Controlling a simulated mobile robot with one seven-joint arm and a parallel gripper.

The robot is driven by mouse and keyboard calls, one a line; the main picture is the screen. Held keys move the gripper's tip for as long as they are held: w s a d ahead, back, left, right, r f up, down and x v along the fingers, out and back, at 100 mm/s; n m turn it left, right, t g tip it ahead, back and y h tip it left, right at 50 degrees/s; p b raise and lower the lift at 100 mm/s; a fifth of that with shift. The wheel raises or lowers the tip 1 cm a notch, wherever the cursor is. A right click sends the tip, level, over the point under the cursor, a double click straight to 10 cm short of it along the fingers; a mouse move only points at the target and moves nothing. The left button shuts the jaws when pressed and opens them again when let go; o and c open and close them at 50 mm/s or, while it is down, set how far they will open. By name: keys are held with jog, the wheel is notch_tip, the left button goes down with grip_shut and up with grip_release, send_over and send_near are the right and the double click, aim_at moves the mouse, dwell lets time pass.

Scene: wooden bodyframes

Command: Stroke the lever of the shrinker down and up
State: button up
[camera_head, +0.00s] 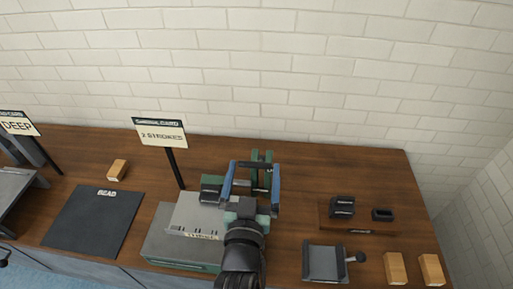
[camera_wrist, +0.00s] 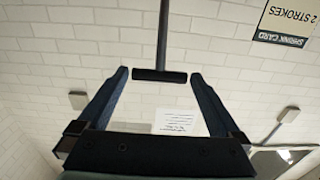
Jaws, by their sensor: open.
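The shrinker (camera_head: 262,158) is a green machine at the middle of the wooden bench, partly hidden behind my gripper and arm. Its lever (camera_wrist: 162,40) shows in the wrist view as a dark rod ending in a crossbar handle (camera_wrist: 160,75). My gripper (camera_wrist: 160,77) is open, with its two blue fingers at either side of the handle. The handle lies between the fingertips; I cannot tell whether either finger touches it. In the head view my gripper (camera_head: 253,166) reaches over the shrinker. A sign (camera_head: 161,135) behind it reads 2 strokes; it also shows in the wrist view (camera_wrist: 287,22).
A grey plate on a green base (camera_head: 180,249) stands left of my arm. A dark BEAD mat (camera_head: 90,220) and a wooden block (camera_head: 117,170) lie farther left. A grey fixture with a knob (camera_head: 324,263), dark blocks (camera_head: 342,207) and wooden blocks (camera_head: 395,268) are right. A brick wall stands behind.

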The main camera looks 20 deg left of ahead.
jog(key=shift+p+x, duration=0.4)
jog(key=shift+x, duration=2.35)
grip_shut()
